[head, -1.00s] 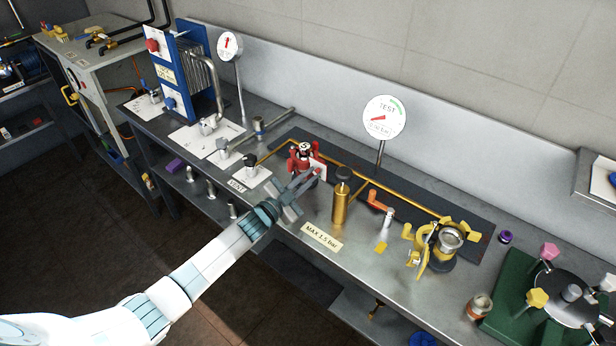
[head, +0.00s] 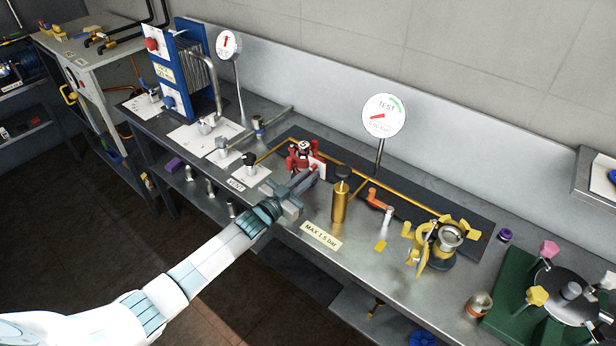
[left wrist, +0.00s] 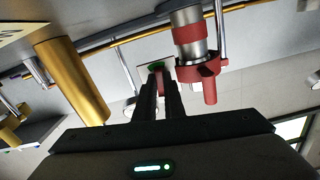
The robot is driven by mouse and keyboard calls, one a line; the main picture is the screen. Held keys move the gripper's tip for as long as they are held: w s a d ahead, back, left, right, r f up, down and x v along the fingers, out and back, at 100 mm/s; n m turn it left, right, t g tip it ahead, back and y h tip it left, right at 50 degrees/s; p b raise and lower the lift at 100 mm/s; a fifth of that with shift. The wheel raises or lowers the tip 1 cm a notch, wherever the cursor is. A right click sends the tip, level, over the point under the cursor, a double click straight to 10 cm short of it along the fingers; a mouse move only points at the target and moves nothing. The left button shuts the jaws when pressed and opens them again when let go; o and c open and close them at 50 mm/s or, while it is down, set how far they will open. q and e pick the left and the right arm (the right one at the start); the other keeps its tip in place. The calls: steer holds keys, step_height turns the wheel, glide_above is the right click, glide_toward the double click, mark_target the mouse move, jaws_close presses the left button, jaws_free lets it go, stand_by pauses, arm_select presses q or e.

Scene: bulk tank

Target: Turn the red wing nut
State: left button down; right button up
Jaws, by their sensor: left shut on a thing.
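The red clamp (head: 300,158) with the red wing nut stands on the dark mat at the back middle of the bench. In the left wrist view its red and silver body (left wrist: 192,35) hangs at upper centre, with a red collar and lug below. My left gripper (head: 311,177) reaches it from the front in the head view. Its two fingers (left wrist: 160,84) are close together in the left wrist view, shut on a small red wing (left wrist: 161,77) of the wing nut. The fingers hide part of that wing. My right gripper is not in view.
A brass cylinder (head: 340,205) with a black knob stands just right of my gripper. A white card (head: 319,169) is beside the clamp. A yellow clamp (head: 437,243), an orange-handled valve (head: 378,199) and a TEST gauge (head: 384,116) stand further right.

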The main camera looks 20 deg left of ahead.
arm_select(q)
steer(key=shift+f, duration=0.1)
steer(key=c, duration=2.1)
jaws_free()
steer(key=shift+b+v, duration=2.5)
steer(key=shift+v, duration=6.2)
steer(key=shift+f, duration=0.1)
